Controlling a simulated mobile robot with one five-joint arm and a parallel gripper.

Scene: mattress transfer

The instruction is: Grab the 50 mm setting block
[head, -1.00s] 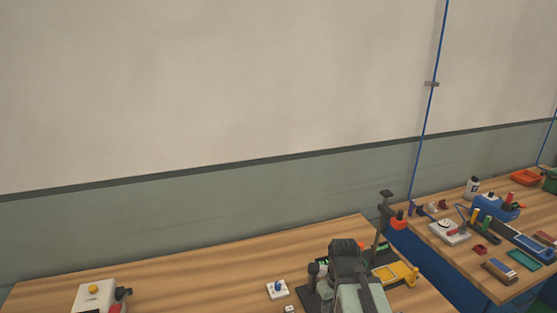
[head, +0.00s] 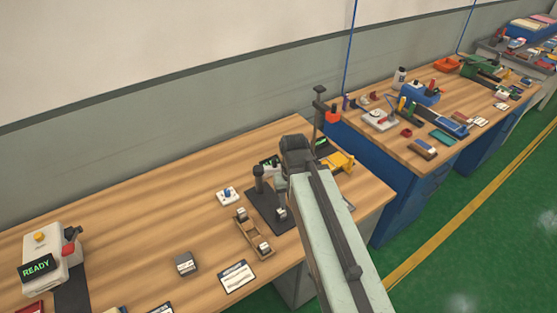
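Small metal-topped blocks are in the head view, but their markings are too small to read, so I cannot tell which is the 50 mm setting block. One block (head: 241,215) sits at the far end of a wooden tray (head: 252,232) and another block (head: 264,248) at its near end. A further small block (head: 281,214) is on the black base (head: 268,207) of a stand. A grey block (head: 186,263) lies alone on the workbench (head: 130,225). My arm reaches up over the bench's right part; my gripper is not visible.
A white device reading READY (head: 42,262) stands at the bench's left. A white card (head: 237,277) lies near the front edge. A white piece with a blue knob (head: 228,196) and a yellow fixture (head: 340,162) are farther back. A second crowded bench (head: 430,125) stands right.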

